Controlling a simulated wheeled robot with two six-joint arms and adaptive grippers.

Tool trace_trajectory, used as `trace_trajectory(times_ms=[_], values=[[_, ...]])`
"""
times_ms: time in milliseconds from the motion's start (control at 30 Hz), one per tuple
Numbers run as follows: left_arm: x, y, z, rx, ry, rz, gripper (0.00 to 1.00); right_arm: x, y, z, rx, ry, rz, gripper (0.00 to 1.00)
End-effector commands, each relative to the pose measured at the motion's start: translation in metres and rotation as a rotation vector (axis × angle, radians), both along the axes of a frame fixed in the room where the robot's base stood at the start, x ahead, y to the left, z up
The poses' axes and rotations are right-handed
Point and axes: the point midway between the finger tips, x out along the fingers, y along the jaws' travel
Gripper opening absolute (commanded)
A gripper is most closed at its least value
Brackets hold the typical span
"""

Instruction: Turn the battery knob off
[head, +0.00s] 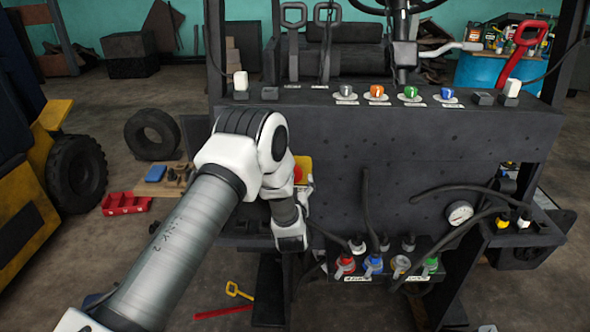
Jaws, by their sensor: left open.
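The dark front panel (400,165) of the stripped forklift carries a row of knobs on its top ledge: a white one (347,90), an orange one (376,91), a green one (411,93) and a blue one (447,95). Their labels are too small to read, so I cannot tell which is the battery knob. A yellow part with red (304,168) on the panel front is partly hidden behind my left wrist. My left gripper (291,236) is open, low in front of the panel and below the knob row; its fingers are hard to make out. My right gripper is out of view.
Hoses run to coloured connectors (373,264) low on the panel, beside a round gauge (459,213). Levers, including a red one (521,50), stand behind the ledge. A tyre (153,134) and a red tray (126,203) lie on the floor at left.

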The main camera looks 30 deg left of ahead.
Motion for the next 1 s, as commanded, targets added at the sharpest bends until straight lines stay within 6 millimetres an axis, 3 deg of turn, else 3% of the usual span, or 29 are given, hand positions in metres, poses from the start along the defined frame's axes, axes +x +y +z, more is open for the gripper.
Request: trace_trajectory(times_ms=[200,467,633,1000], values=[[0.027,0.017,0.001,0.001,0.003,0.0,0.79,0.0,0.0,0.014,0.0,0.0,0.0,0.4],[0.029,0.018,-0.001,0.0,0.004,-0.002,0.79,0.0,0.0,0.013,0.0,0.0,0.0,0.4],[0.029,0.018,-0.001,0.0,0.004,-0.003,0.19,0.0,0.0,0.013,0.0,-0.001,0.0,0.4],[0.029,0.018,-0.002,-0.018,-0.008,-0.002,0.18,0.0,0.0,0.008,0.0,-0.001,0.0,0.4]])
